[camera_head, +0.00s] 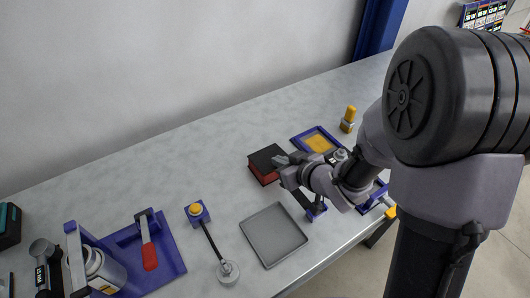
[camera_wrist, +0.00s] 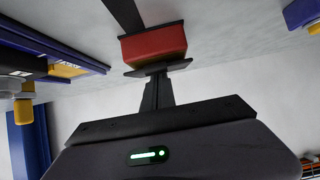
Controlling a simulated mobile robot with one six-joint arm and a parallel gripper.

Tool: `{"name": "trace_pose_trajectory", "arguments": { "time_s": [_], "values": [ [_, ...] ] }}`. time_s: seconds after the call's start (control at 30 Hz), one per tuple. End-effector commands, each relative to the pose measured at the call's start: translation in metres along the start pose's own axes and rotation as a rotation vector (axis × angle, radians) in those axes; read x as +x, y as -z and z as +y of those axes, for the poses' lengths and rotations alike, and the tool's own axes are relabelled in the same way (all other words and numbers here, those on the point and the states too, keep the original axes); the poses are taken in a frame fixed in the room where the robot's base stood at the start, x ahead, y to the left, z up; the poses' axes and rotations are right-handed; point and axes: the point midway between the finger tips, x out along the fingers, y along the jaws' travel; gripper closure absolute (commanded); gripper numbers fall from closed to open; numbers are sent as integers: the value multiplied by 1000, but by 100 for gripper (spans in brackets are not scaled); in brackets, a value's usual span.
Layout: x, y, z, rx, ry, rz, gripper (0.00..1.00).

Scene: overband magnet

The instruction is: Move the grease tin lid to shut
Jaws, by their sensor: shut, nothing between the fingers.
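The grease tin is a red box (camera_head: 266,178) with a black lid (camera_head: 264,156), on the bench left of my gripper (camera_head: 283,160). The lid lies over the top of the tin, flat or nearly so; I cannot tell if it is fully down. In the wrist view, which looks upside down, the red tin (camera_wrist: 154,45) is straight ahead of my gripper (camera_wrist: 157,78). The fingers are together and empty, at the dark lid edge; touching or just apart, I cannot tell.
A grey tray (camera_head: 273,235) lies in front of the tin. A blue-framed yellow panel (camera_head: 318,141) and a yellow-topped item (camera_head: 348,119) are behind to the right. A yellow button on a blue box (camera_head: 197,212) stands left. The bench behind the tin is clear.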

Motion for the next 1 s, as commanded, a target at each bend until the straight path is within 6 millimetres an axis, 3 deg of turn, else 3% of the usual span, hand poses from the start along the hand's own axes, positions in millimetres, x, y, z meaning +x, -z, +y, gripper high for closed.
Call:
{"name": "trace_pose_trajectory", "arguments": {
  "time_s": [0.1,0.23,0.27,0.57,1.0],
  "values": [
    [3,-8,0,0,0,0,100],
    [2,-5,0,0,0,0,76],
    [2,-5,0,0,0,1,75],
    [-1,-3,0,0,0,1,75],
    [-59,20,0,0,-1,1,75]
  ]
}}
